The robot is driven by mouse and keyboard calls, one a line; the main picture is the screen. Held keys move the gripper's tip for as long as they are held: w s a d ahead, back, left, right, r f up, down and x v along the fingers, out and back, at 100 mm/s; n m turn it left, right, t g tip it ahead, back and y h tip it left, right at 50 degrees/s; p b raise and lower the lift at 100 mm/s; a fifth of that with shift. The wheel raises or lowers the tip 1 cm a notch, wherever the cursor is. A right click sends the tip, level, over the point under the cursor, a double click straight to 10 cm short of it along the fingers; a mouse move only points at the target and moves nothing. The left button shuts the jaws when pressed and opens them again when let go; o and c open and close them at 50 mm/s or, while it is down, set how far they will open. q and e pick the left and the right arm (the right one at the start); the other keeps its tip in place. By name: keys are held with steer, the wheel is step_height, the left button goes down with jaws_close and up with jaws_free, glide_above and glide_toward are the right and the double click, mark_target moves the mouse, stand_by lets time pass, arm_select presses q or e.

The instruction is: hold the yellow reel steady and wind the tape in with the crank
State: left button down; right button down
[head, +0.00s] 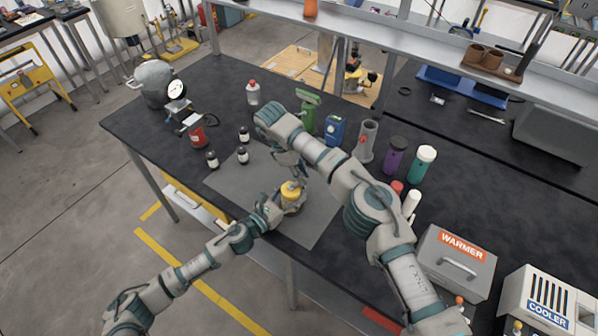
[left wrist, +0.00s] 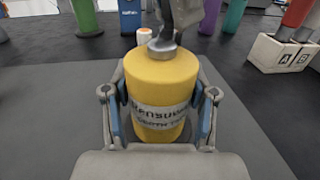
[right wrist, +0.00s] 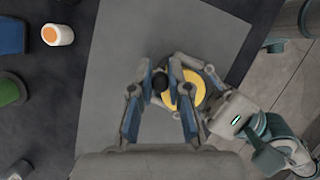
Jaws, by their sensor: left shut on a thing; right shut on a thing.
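The yellow reel (head: 291,195) stands upright on the grey mat (head: 320,222) near the table's front edge. In the left wrist view the reel (left wrist: 158,90) carries a pale printed band. My left gripper (head: 279,206) is shut on the reel, one finger on each side of its body. My right gripper (head: 297,178) is above the reel. In the right wrist view that gripper (right wrist: 160,88) is shut on the dark crank knob (right wrist: 159,82), beside the reel's yellow top (right wrist: 197,92). A grey hub (left wrist: 162,48) sits on top of the reel. No tape shows clearly.
A green stand (head: 308,112), a blue can (head: 335,128), a grey cylinder (head: 366,142) and a purple tumbler (head: 395,155) stand behind my right arm. The warmer box (head: 455,262) is at right.

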steer(key=shift+s+d+m+g+y, duration=0.1)
steer(key=shift+s+m+g+y, duration=0.25)
steer(key=shift+m, duration=1)
steer(key=shift+s+d+m+g+y, duration=0.15)
steer(key=shift+s+m+g, duration=0.4)
steer(key=shift+m, duration=0.8)
steer(key=shift+s+a, duration=0.1)
steer(key=shift+a, duration=0.05)
steer(key=c, duration=1.1)
jaws_free()
